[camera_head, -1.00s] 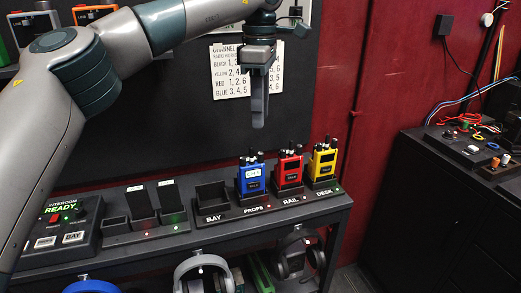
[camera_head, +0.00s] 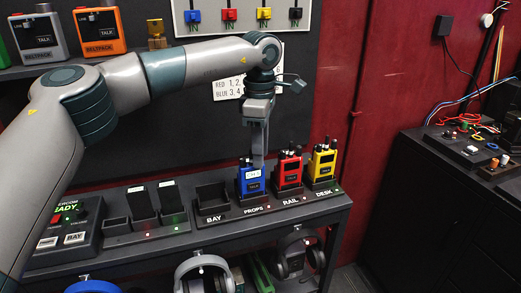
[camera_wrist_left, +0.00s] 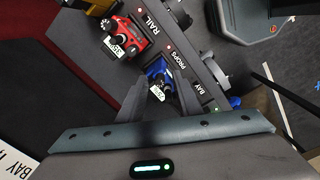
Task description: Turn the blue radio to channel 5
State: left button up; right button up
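The blue radio (camera_head: 251,181) stands upright in the PROPS slot of the charging rack (camera_head: 225,215). A small white label on it starts with "CH"; its number is too small to read surely. My left gripper (camera_head: 258,163) points down just above the blue radio's top, which it partly hides. In the left wrist view my left gripper (camera_wrist_left: 158,92) has its fingers apart, with the blue radio (camera_wrist_left: 161,74) showing between them; I cannot tell whether they touch it. My right gripper is not in view.
The red radio (camera_head: 288,172) and yellow radio (camera_head: 322,164) stand close on the right. The BAY slot (camera_head: 212,196) on the left is empty. A channel sheet (camera_head: 228,89) hangs behind my arm. Headphones (camera_head: 202,272) hang below the shelf.

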pick_arm(q)
jog(key=shift+c, duration=0.7)
grip_shut()
jog(key=shift+n+b, duration=0.3)
jog(key=shift+n, duration=1.3)
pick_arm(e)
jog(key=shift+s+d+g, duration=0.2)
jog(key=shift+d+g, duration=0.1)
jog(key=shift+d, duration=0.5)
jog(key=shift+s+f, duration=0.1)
pick_arm(q)
jog(key=shift+o, duration=0.7)
grip_release()
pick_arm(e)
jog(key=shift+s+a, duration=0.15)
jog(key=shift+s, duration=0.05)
pick_arm(q)
jog(key=shift+r, duration=0.1)
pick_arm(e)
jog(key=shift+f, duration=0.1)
